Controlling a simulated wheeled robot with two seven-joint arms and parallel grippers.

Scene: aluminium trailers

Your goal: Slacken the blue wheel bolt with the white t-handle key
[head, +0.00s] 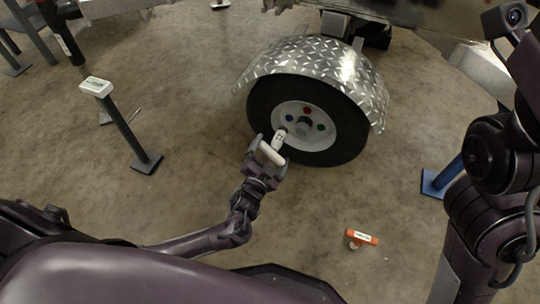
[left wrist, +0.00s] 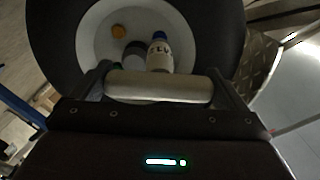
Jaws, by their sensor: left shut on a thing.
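The white t-handle key (head: 278,142) is in my left gripper (head: 268,153), whose jaws are shut across its crossbar. In the left wrist view the crossbar (left wrist: 160,86) lies between the fingers, and the lettered shaft (left wrist: 159,57) points at the wheel hub. Blue (left wrist: 159,36) shows at the shaft's far end; I cannot tell whether this is the blue wheel bolt or whether the key is seated on it. The wheel (head: 258,108) has a white rim with a red bolt (head: 307,110) and bluish bolts (head: 290,118). My right gripper is out of view.
A checker-plate mudguard (head: 310,62) arches over the tyre. An orange-and-white object (head: 361,237) lies on the floor at lower right. A post with a white box (head: 96,87) stands at left, a blue stand (head: 436,183) at right.

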